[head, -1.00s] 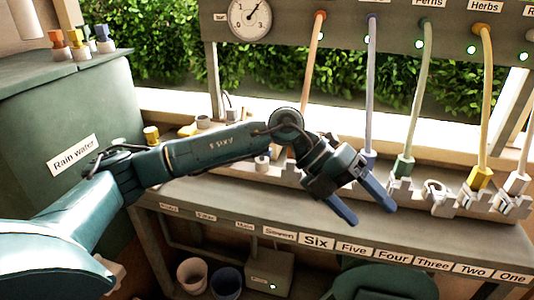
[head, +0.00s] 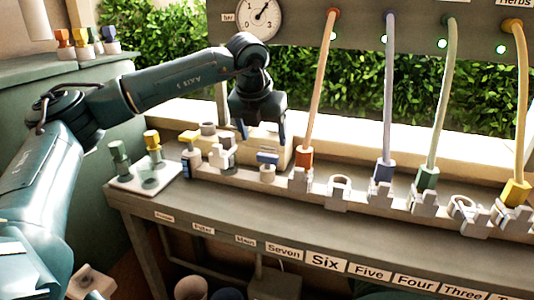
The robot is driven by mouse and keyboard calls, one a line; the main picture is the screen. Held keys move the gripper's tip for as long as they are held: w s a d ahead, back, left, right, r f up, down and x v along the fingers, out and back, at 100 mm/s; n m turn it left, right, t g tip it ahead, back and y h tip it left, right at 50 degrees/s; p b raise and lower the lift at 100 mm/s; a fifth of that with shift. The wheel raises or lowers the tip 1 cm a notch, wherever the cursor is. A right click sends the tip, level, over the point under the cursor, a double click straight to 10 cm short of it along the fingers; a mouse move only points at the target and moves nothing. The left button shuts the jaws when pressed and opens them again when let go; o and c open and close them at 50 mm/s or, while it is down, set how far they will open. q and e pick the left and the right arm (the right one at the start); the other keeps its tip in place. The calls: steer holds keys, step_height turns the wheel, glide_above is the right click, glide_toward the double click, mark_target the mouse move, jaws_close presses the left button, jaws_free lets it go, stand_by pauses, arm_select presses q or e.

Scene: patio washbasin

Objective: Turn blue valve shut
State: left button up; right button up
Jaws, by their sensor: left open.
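The blue valve (head: 267,158) is a small blue handle on a white fitting on the long rail of the bench, left of the orange hose's foot. Its handle lies roughly left to right in the head view. My left gripper (head: 262,132) points down just above and slightly behind it in the picture, with its two blue fingers apart and nothing between them. Whether a finger touches the handle cannot be told. My right gripper is out of view.
A yellow-handled valve (head: 189,137) and white fittings stand left of the blue valve. An orange hose (head: 318,90) rises close on the right, with further hoses beyond. A pale plate (head: 146,178) holds green and yellow fittings. A gauge (head: 259,16) hangs above.

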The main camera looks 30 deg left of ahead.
mark_target(267, 155)
arm_select(q)
steer(key=x, duration=0.6)
steer(key=shift+w+f, duration=0.2)
steer(key=shift+f, duration=0.05)
steer(key=c, duration=1)
